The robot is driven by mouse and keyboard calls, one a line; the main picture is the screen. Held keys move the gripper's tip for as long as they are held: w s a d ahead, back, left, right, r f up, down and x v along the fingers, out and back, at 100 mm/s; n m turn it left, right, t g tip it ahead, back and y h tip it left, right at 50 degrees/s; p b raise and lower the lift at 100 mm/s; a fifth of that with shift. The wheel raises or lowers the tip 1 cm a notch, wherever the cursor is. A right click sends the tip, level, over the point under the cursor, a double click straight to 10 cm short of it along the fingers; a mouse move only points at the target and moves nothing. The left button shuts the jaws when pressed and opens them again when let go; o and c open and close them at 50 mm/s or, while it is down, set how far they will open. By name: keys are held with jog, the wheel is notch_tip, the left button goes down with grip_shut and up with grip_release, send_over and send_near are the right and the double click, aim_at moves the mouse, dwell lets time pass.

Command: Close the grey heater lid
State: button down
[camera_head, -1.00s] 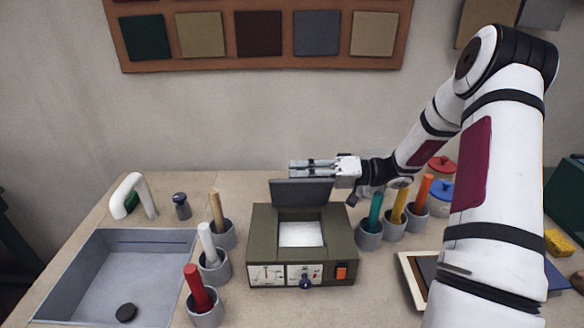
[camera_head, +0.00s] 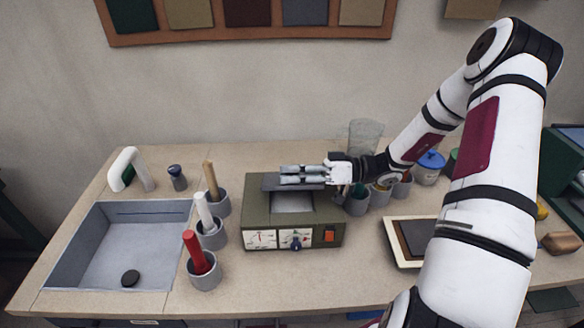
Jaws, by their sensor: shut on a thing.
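The olive-green heater (camera_head: 260,218) stands on the counter, with dials and an orange switch on its front. Its dark grey lid (camera_head: 270,182) is tilted low over the back of the opening (camera_head: 292,203), whose pale inside still shows in front. My gripper (camera_head: 302,174) comes in from the right, its fingers lying along the lid's upper edge. It is shut on the lid; the fingers hide part of it, and the exact contact is hard to see.
Grey cups with coloured sticks (camera_head: 205,270) stand left of the heater, and more cups (camera_head: 357,202) stand close on its right, under my arm. A sink (camera_head: 130,245) lies left. A framed tray (camera_head: 400,255) lies right. The counter in front of the heater is clear.

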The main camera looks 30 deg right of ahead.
dwell(0.3)
jog(key=c, duration=1.3)
grip_release()
jog(key=shift+d, duration=0.15)
jog(key=v, duration=1.1)
jog(key=shift+s+d, duration=0.15)
jog(key=shift+d, duration=0.25)
